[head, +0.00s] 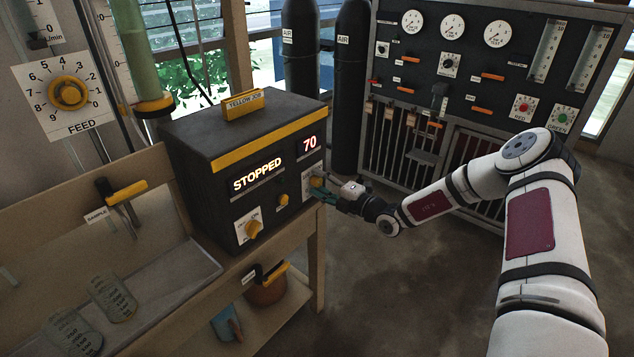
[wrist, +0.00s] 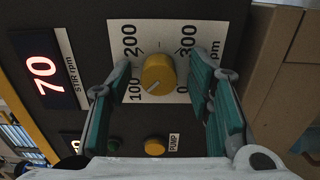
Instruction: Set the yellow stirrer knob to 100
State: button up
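The black YELLOW JOB box (head: 245,155) stands on the bench, with STOPPED and a stir readout of 70 on its face. In the wrist view the yellow stirrer knob (wrist: 158,74) sits on a white dial plate (wrist: 165,32) marked 0, 100, 200 and 300. Its pointer line is turned to the lower left, near the 100. The readout (wrist: 42,68) also shows 70 there. My gripper (wrist: 158,80) is open, its two green-padded fingers on either side of the knob with gaps visible. In the head view the gripper (head: 328,188) partly hides this knob.
A yellow pump knob (wrist: 155,146) lies just below in the wrist view. Another yellow knob (head: 253,229) is lower left on the box. The yellow FEED knob (head: 69,94) is at left. A gauge panel (head: 480,55) stands behind my arm; open floor lies below it.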

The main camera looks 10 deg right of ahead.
jog(key=p+v, duration=0.3)
jog(key=v, duration=0.4)
dwell(0.5)
jog(key=v, duration=1.2)
jog(key=shift+o, duration=0.2)
dwell(0.7)
